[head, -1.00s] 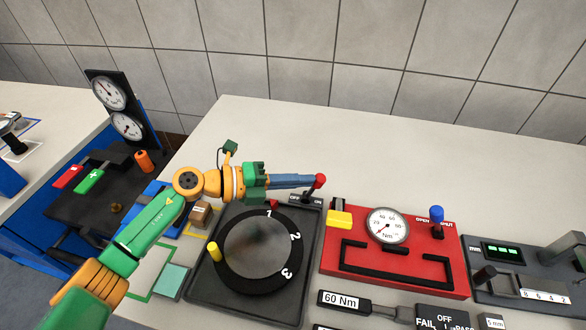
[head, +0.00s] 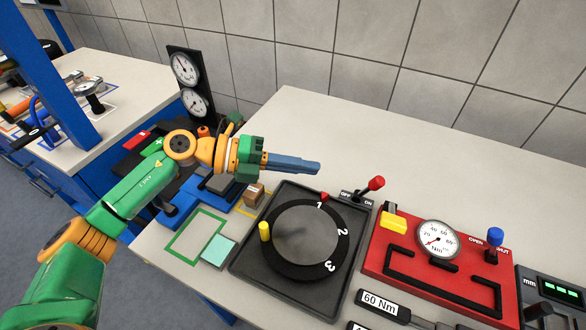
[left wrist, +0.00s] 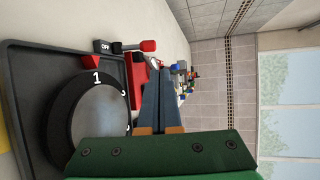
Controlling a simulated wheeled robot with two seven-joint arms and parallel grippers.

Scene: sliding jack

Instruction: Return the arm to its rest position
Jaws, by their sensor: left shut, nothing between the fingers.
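My left gripper (head: 318,168) is shut and empty. It hovers above the back edge of the black turntable fixture (head: 240,262), pointing right. Its blue fingers also show in the left wrist view (left wrist: 158,95), pressed together. The red-knobbed OFF/ON lever (head: 376,184) stands to the right of the fingertips, clearly apart from them, and leans toward ON. In the left wrist view the lever's red knob (left wrist: 148,46) shows beside the fingers. The dial ring (head: 337,212) carries the numbers 1, 2 and 3 and has a yellow peg (head: 265,232). My right gripper is not in view.
A red panel (head: 385,262) with a gauge (head: 438,239) and blue-knobbed lever (head: 494,240) is at right. A small brown box (head: 254,194) and a pale green pad (head: 218,250) lie left of the turntable. Twin gauges (head: 187,72) stand behind my arm. The table's back is clear.

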